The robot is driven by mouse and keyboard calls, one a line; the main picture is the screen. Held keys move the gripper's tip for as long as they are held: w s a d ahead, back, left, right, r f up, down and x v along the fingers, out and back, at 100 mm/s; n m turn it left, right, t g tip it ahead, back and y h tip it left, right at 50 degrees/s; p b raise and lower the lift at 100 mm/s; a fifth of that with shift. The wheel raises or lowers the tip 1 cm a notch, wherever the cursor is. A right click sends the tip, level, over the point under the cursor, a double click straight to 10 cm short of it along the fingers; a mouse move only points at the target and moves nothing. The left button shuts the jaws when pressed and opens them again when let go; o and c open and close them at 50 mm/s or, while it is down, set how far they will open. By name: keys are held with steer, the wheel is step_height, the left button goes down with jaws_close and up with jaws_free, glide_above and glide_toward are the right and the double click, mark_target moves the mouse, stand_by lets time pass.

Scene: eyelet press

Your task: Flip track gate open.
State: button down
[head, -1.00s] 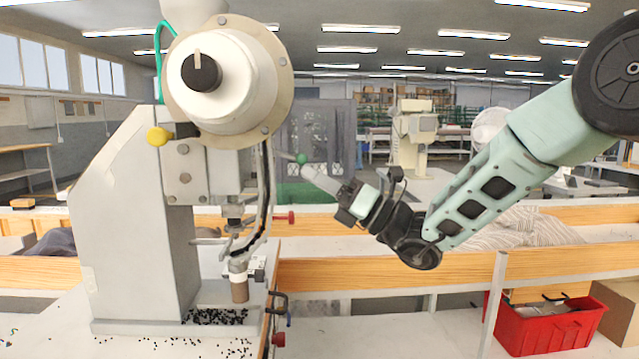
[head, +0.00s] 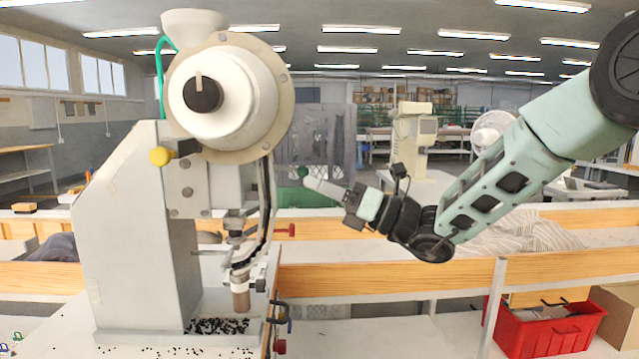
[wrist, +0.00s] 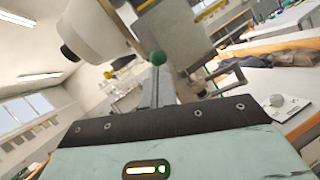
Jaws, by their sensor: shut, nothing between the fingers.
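The white eyelet press (head: 135,215) stands at the left in the head view. A dark curved track (head: 268,205) runs down its right side towards the nose. A green ball knob (head: 303,172) sits just right of the track; its link to the gate is hard to make out. My gripper (head: 312,182) is shut and empty, its pale fingers pointing left at the knob. In the wrist view the knob (wrist: 158,58) is right at the tip of my shut fingers (wrist: 155,85). Whether they touch is not clear.
Wooden rails (head: 420,262) cross behind, with a red bin (head: 550,330) at lower right.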

steer(key=p, duration=0.1)
steer(key=r+h+p, duration=0.1)
steer(key=r+g+p, duration=0.1)
steer(key=shift+d+r+n+h+p, duration=0.25)
steer(key=shift+n+h+p, duration=0.15)
step_height(320, 180, up, 4)
steer(key=h+p, duration=0.2)
steer(key=p, duration=0.2)
steer(key=n+g+h+p, duration=0.1)
steer(key=h+p, duration=0.2)
steer(key=p, duration=0.2)
steer(key=shift+a+f+n, duration=0.15)
steer(key=shift+f+n, duration=0.05)
steer(key=shift+n, duration=0.1)
steer(key=shift+f, duration=0.15)
